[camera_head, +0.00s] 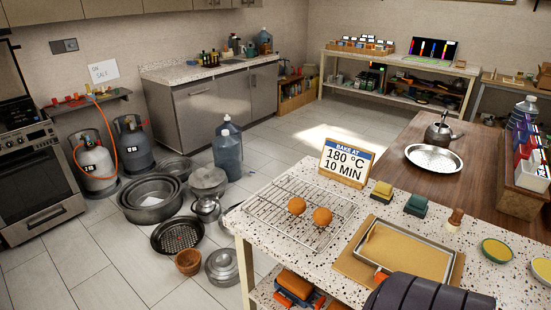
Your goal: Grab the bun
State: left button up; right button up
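Two round orange-brown buns sit on a wire cooling rack (270,222) on the speckled counter (395,208). One bun (297,205) is at the left and slightly farther back. The other bun (322,216) is just right of it and nearer. The two are close together; I cannot tell whether they touch.
A "BAKE AT 180 °C 10 MIN" sign (346,165) stands behind the rack. Right of it are sponges (381,191), a brush (455,219) and a tray (407,252) on a board. Pots (150,196) and water bottles (228,153) stand on the floor at left.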

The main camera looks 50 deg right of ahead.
aim_at(296, 205)
jog(key=i+z, duration=0.45)
jog(key=i+j+z, duration=0.4)
jog(key=i+l, duration=0.05)
jog(key=i, duration=0.1)
